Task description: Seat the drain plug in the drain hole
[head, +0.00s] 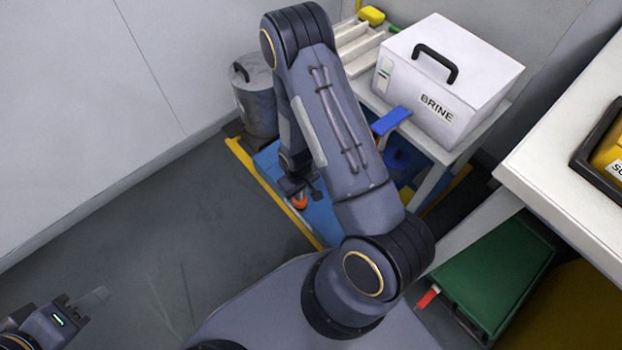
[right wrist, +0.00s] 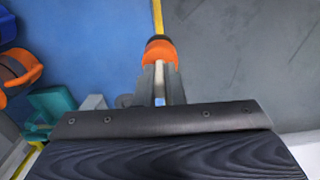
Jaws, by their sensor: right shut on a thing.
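An orange piece with a dark end, which looks like the drain plug (right wrist: 160,50), is between the fingers of my right gripper (right wrist: 160,88) in the right wrist view. The dark end points away from the gripper. In the head view the orange piece (head: 300,202) shows low over the edge of the blue floor area, below my right gripper (head: 301,192). I cannot make out the drain hole in either view. My left gripper (head: 93,299) is at the lower left of the head view, over grey floor and away from everything; its finger gap is unclear.
A grey metal canister (head: 256,98) stands beside the blue floor area (head: 268,162) with its yellow border. A white BRINE box (head: 445,80) sits on a small table. A green crate (head: 495,270) is at the right. Another orange object (right wrist: 20,68) and a teal one (right wrist: 52,102) lie left of the gripper.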

